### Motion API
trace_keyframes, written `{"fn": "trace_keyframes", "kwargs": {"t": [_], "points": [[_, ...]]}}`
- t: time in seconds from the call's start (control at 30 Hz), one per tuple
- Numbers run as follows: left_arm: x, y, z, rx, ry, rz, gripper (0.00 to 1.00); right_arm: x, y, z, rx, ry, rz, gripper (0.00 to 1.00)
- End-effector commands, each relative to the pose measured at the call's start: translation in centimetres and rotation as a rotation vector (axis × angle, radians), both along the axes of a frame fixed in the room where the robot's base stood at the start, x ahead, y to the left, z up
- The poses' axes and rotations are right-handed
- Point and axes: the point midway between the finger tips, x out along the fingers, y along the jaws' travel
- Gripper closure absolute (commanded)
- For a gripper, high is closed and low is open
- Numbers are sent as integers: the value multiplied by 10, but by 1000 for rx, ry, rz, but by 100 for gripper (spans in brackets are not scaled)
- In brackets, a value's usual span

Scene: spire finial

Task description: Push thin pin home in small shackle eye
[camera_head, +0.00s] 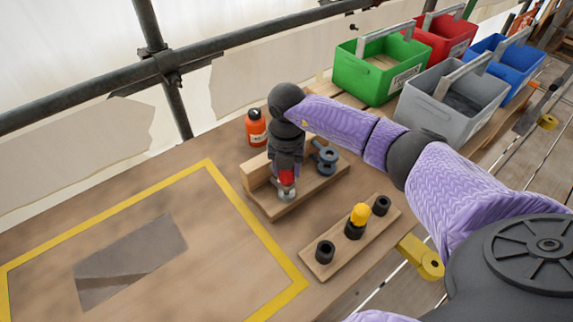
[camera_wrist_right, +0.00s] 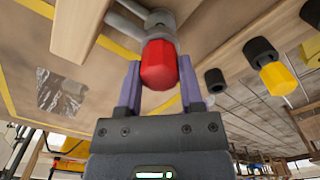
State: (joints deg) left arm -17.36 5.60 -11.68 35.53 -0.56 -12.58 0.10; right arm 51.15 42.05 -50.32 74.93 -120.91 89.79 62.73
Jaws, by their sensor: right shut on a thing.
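A pin with a red head (camera_head: 288,177) is in my right gripper (camera_head: 287,170). In the right wrist view the red hexagonal head (camera_wrist_right: 158,68) sits between the two purple fingers of the right gripper (camera_wrist_right: 160,84). The small grey shackle (camera_head: 286,193) is directly below the red head, on a wooden fixture (camera_head: 330,181). Part of the shackle also shows in the right wrist view (camera_wrist_right: 161,20), just past the head. The pin's shank is hidden, so I cannot tell how deep it sits in the eye. My left gripper is out of view.
A larger blue-grey shackle (camera_head: 325,157) stands on the same fixture. A wooden rack (camera_head: 340,248) holds a yellow-headed pin (camera_head: 359,213) and black sockets. An orange bottle (camera_head: 256,128) stands behind. A yellow-bordered area lies left; a green crate (camera_head: 380,75) and others stand at the back right.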

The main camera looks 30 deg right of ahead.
Motion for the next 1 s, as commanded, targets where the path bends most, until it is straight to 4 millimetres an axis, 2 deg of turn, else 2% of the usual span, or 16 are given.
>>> {"fn": "trace_keyframes", "kwargs": {"t": [0.13,0.17,0.33,0.6,0.67,0.9,1.0], "points": [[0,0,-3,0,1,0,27,0,0,-5,0,0,0,100],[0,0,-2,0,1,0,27,0,0,-4,0,0,0,46],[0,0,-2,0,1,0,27,0,0,-3,0,0,0,11],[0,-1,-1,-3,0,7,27,0,0,-1,-1,-1,0,11],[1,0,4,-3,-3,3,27,0,0,11,-1,-2,0,11],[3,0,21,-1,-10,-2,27,1,0,73,-1,-4,0,11],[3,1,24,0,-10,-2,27,1,0,89,-1,-2,0,11]]}}
